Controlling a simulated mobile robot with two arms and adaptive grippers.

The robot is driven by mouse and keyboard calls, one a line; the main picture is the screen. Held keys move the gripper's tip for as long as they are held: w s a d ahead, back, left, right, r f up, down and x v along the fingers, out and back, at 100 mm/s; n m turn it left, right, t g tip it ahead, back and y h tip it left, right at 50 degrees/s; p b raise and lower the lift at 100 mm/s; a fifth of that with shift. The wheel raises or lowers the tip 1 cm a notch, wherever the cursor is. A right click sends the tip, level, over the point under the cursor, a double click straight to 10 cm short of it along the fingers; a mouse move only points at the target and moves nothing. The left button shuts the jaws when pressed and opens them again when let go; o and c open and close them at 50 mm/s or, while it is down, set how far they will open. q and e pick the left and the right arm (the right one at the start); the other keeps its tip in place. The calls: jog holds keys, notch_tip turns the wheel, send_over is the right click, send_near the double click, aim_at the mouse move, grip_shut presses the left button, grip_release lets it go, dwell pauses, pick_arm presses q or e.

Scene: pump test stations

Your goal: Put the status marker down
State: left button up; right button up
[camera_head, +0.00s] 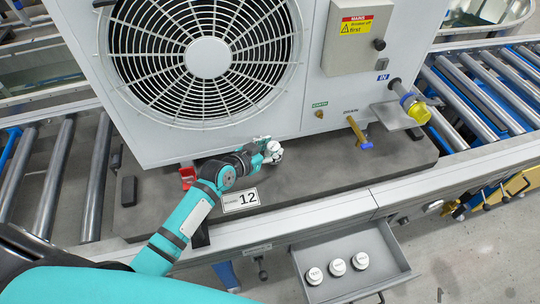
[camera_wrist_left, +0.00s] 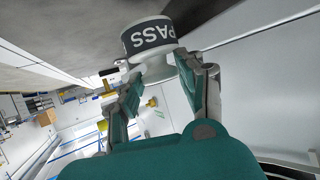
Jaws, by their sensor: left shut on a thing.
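The status marker is a white round piece with a dark band reading PASS. It shows in the left wrist view (camera_wrist_left: 150,38) and, small, in the head view (camera_head: 275,150). My left gripper (camera_head: 266,153) is shut on its narrower white part, also seen in the left wrist view (camera_wrist_left: 163,72). Gripper and marker are over the dark grey pallet (camera_head: 400,163), in front of the big white unit (camera_head: 300,110). I cannot tell whether the marker touches the pallet. My right gripper is not in view.
An open drawer (camera_head: 395,243) at the front holds three white round markers (camera_head: 338,267). A plate reading 12 (camera_head: 240,200) and a red piece (camera_head: 188,177) are near my left arm. A blue-handled drain valve (camera_head: 360,135) stands right of the gripper. Roller conveyors (camera_head: 490,95) flank the pallet.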

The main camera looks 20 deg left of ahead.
aim_at(270, 154)
pick_arm(q)
jog(key=shift+f, duration=1.7)
jog(key=shift+f+b, duration=0.15)
jog(key=shift+b, duration=0.25)
jog(key=o, duration=1.2)
jog(key=shift+c, duration=0.2)
jog(key=p+v, duration=0.1)
jog(key=v, duration=1.1)
jog(key=shift+r, duration=0.2)
jog(key=shift+d, duration=0.1)
